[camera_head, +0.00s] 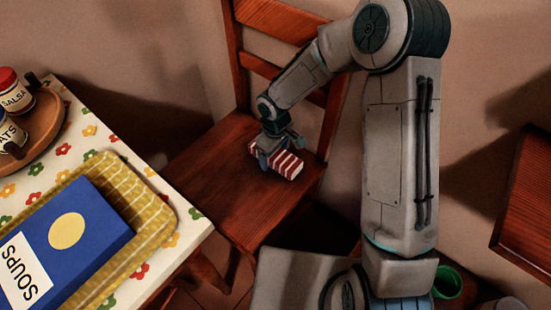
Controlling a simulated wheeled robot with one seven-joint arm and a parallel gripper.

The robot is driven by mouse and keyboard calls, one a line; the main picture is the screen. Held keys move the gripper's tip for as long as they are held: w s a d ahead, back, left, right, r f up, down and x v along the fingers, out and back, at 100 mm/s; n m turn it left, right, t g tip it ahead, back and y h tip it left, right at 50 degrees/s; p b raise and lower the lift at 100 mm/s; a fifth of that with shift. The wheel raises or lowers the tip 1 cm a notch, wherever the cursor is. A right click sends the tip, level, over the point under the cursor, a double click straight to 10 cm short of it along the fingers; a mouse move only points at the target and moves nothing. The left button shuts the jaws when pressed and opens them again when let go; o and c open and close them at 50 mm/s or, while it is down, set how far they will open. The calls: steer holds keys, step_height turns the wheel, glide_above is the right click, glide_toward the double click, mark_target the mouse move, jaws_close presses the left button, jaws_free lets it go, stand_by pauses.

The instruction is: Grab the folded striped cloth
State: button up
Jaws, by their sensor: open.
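The folded striped cloth (287,165), red and white, lies on the seat of a dark wood chair (215,180). My gripper (268,157) points down over the cloth's left part, with its fingers about the cloth. The jaws are open. A finger hides part of the cloth's left end, and I cannot tell whether the fingers touch it.
A table with a flowered cloth (190,238) stands at the left. It bears a yellow woven tray (150,195), a blue soups book (95,235) and a round wooden tray (48,150) with jars. The chair's slatted back (275,20) rises behind my gripper. A green cup (447,283) is at the lower right.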

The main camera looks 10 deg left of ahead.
steer(key=shift+f, duration=0.25)
steer(key=shift+c, duration=0.3)
steer(key=c, duration=1)
steer(key=shift+c, duration=0.2)
